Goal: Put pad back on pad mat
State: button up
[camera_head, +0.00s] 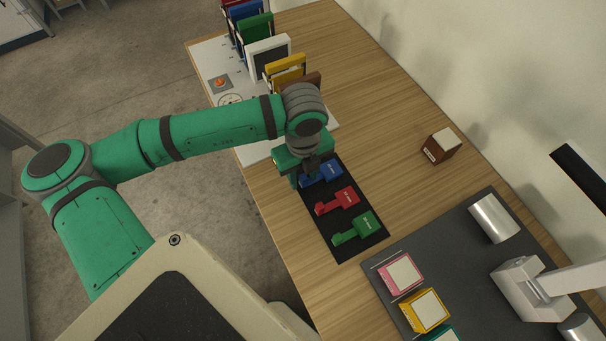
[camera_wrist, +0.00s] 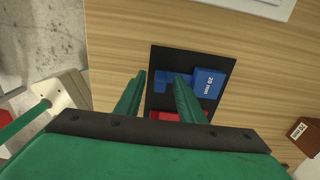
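The black pad mat (camera_head: 344,253) lies on the wooden table, and it also shows in the wrist view (camera_wrist: 190,56). A blue pad (camera_head: 326,173) lies at the mat's far end; the wrist view shows it (camera_wrist: 208,83) with a "20 mm" label and a narrower handle part. A red pad (camera_head: 345,197) lies in the middle and a green pad (camera_head: 363,225) at the near end. My gripper (camera_wrist: 160,76) is open and empty, above the mat, with its fingers around the blue pad's handle end in the picture. Whether they touch the pad cannot be told.
A brown box (camera_head: 441,146) stands to the right of the mat. A grey mat (camera_head: 385,255) with pink and yellow boxes, metal cylinders and a white device is at lower right. Upright coloured panels (camera_head: 254,32) stand on a white board at the back. Bare table lies between.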

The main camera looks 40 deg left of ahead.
notch_tip(320, 180, up, 10)
jog(key=shift+r, duration=0.2)
dwell(0.3)
